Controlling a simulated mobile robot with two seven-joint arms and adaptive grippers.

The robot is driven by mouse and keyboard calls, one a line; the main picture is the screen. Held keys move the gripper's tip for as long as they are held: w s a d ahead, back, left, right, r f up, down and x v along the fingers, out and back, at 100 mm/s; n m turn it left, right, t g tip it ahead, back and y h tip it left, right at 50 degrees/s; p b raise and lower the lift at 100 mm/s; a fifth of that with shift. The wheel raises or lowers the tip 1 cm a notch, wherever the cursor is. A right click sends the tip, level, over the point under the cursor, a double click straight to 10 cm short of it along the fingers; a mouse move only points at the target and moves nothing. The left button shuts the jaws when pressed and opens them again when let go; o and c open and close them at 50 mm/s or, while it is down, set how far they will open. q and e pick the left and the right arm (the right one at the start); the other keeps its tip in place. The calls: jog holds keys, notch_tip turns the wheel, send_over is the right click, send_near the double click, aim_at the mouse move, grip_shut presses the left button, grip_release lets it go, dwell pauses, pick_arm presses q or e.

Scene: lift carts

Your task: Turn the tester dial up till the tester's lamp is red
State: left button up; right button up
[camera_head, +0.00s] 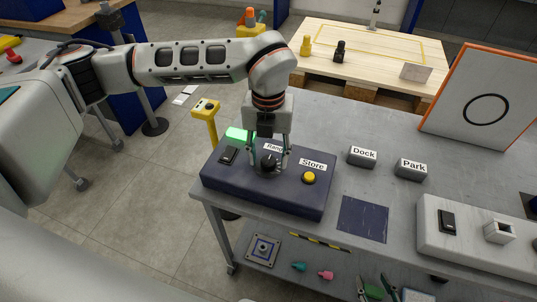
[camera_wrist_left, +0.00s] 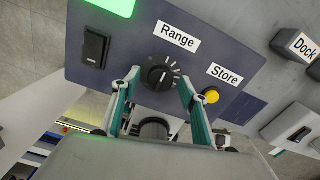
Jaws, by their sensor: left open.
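The tester (camera_head: 225,180) is a dark blue box near the front left of the grey table. Its black dial (camera_head: 270,162), labelled Range, also shows in the left wrist view (camera_wrist_left: 160,74); it has white tick marks around it. The tester's lamp (camera_head: 240,133) glows green; its edge shows in the left wrist view (camera_wrist_left: 112,5). My left gripper (camera_head: 269,167) is open, pointing down over the tester, with its green fingers on either side of the dial. I cannot tell whether the fingers touch it. My right gripper is not in view.
The tester also bears a black rocker switch (camera_head: 228,155) and a yellow button (camera_head: 309,178) labelled Store. Grey Dock (camera_head: 362,157) and Park (camera_head: 410,170) blocks stand to the right. A white box (camera_head: 470,250) stands at the right. The dark mat (camera_head: 362,219) is bare.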

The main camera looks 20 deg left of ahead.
pick_arm(q)
jog(key=c, duration=1.1)
jog(key=shift+r+m, duration=0.1)
jog(key=shift+m, duration=0.7)
jog(key=m, duration=0.3)
jog(key=o, duration=1.1)
